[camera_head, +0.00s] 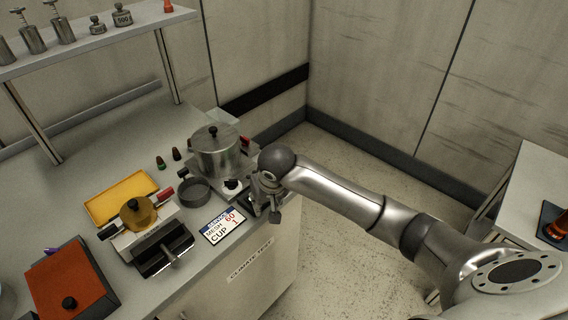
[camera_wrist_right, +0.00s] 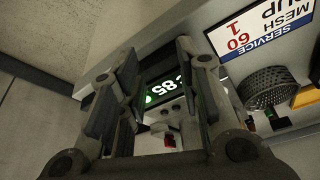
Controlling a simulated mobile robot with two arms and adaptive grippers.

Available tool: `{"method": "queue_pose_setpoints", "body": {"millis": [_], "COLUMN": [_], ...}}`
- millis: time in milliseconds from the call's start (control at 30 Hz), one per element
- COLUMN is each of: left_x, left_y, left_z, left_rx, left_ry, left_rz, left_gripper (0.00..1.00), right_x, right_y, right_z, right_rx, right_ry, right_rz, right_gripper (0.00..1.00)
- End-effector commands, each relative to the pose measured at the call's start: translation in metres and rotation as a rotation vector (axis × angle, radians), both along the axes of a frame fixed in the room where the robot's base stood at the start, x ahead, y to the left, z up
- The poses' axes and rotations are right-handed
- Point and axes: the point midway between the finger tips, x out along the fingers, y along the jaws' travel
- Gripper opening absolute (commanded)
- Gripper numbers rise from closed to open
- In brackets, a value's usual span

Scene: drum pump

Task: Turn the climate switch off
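A dark unit with a lit green display (camera_wrist_right: 165,84) shows between my right gripper's fingers in the right wrist view; its digits appear to read 85. Small knobs or buttons (camera_wrist_right: 170,108) and a small red part (camera_wrist_right: 169,140) show below the display. I cannot tell which of these is the climate switch or how it is set. My right gripper (camera_head: 265,208) is at the bench's right front edge, beside the service card. In the right wrist view its fingers (camera_wrist_right: 155,62) are apart with nothing clearly held; contact cannot be told. In the head view the gripper hides most of the unit. My left gripper is out of view.
The service card (camera_head: 224,226) lies beside the gripper. A metal pot (camera_head: 216,153), a sieve cup (camera_head: 195,191), a yellow tray (camera_head: 108,205) and a red box (camera_head: 68,290) stand on the bench. The cabinet front bears a climate label (camera_head: 250,262). Floor is free rightward.

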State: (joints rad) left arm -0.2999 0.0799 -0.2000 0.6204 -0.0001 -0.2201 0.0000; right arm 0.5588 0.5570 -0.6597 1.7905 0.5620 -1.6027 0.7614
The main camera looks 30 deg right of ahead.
Motion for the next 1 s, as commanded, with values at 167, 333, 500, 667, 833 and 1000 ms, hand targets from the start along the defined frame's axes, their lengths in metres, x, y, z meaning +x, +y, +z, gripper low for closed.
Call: {"method": "queue_pose_setpoints", "body": {"millis": [167,333,500,667,833,1000], "left_x": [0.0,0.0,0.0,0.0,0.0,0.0], "left_y": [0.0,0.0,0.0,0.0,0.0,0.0], "left_z": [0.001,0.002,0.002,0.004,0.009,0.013], "left_rx": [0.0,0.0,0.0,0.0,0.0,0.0], "left_ry": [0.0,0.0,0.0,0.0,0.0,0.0], "left_rz": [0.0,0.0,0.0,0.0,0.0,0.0], "left_gripper": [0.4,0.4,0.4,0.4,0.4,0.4], "right_x": [0.041,0.061,0.067,0.072,0.082,0.093], "right_y": [-0.045,-0.078,-0.091,-0.094,-0.099,-0.104], "right_z": [0.047,0.081,0.094,0.084,0.056,0.028], "right_rx": [-0.033,-0.041,-0.039,-0.039,-0.039,-0.039], "right_ry": [-0.019,-0.029,-0.033,-0.03,-0.028,-0.031], "right_rz": [-0.162,-0.294,-0.351,-0.357,-0.357,-0.355], "right_gripper": [0.32,0.32,0.32,0.32,0.32,0.32]}}
